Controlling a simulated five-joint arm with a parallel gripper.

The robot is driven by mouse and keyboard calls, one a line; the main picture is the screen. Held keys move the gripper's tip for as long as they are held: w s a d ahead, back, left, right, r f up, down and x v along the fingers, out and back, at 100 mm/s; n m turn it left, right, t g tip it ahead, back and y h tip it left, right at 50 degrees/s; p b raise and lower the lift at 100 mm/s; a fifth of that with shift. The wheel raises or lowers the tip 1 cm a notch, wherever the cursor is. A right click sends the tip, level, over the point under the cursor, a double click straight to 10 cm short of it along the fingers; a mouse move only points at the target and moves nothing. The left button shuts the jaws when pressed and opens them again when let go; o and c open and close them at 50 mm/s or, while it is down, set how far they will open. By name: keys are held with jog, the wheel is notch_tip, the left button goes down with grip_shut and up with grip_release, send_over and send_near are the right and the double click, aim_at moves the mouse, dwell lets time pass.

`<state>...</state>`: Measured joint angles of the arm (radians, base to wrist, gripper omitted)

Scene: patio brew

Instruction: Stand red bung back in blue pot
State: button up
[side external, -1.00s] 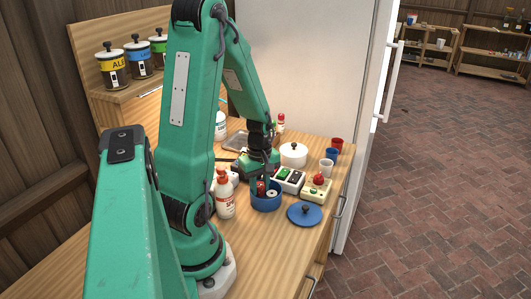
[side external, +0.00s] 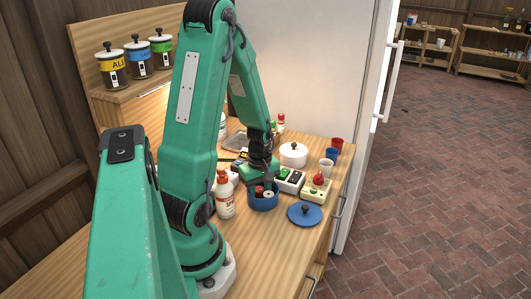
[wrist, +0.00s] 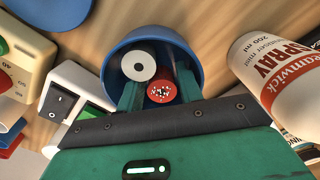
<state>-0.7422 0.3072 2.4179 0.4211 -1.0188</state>
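The red bung (wrist: 161,93) is inside the blue pot (wrist: 184,40), its round face with white marks turned up to the wrist camera. My gripper (wrist: 160,86) reaches down into the pot with one finger on each side of the bung; both fingers appear to touch it. In the side view my gripper (side external: 263,180) is over the blue pot (side external: 264,203), and the red bung (side external: 259,190) shows at the rim. A white roll with a dark centre (wrist: 138,61) stands beside the bung in the pot. The bung's lower end is hidden.
A blue lid (side external: 305,214) lies right of the pot. A white spray bottle (side external: 224,197) stands close on the left. A switch box (side external: 289,181), a box with a red knob (side external: 316,188), a white lidded pot (side external: 293,155) and cups (side external: 326,167) crowd behind and right.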

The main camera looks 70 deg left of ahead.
aim_at(262, 191)
jog(key=shift+r, duration=0.15)
jog(key=shift+a+r, duration=0.1)
jog(key=shift+r, duration=0.5)
notch_tip(262, 191, up, 11)
jog(key=shift+r, duration=0.2)
dwell(0.5)
dwell(0.5)
jog(key=d+r+m+t, duration=0.2)
jog(key=d+r+m, duration=0.3)
jog(key=d+m, duration=0.5)
jog(key=d+r+m+t, duration=0.3)
jog(key=d+r+m, duration=0.3)
jog(key=d+m, duration=0.4)
jog(key=shift+w+r+t, duration=0.25)
jog(key=shift+w+t, duration=0.05)
jog(key=shift+w, duration=0.05)
